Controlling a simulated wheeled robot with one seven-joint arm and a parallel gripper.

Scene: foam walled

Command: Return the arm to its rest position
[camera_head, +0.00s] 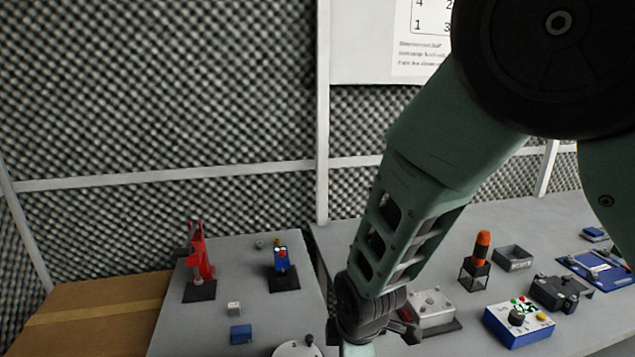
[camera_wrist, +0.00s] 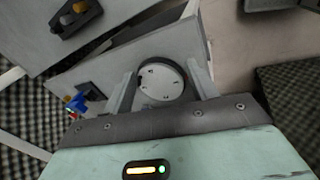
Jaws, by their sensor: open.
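My arm (camera_head: 430,170) reaches down across the head view, and its lower end leaves the bottom edge, so my gripper is out of sight there. In the wrist view my gripper (camera_wrist: 161,72) shows two grey fingers spread apart with nothing held between them. A round grey disc with small dark holes (camera_wrist: 160,80) lies on the table surface beyond the fingers; whether they touch it I cannot tell.
The left table holds a red device (camera_head: 200,258), a blue device (camera_head: 281,262), a blue block (camera_head: 240,334) and a round plate (camera_head: 296,349). The right table holds a metal box (camera_head: 431,308), an orange-topped item (camera_head: 481,248), a tray (camera_head: 513,258) and a control box (camera_head: 518,324). A cardboard box (camera_head: 90,315) stands left.

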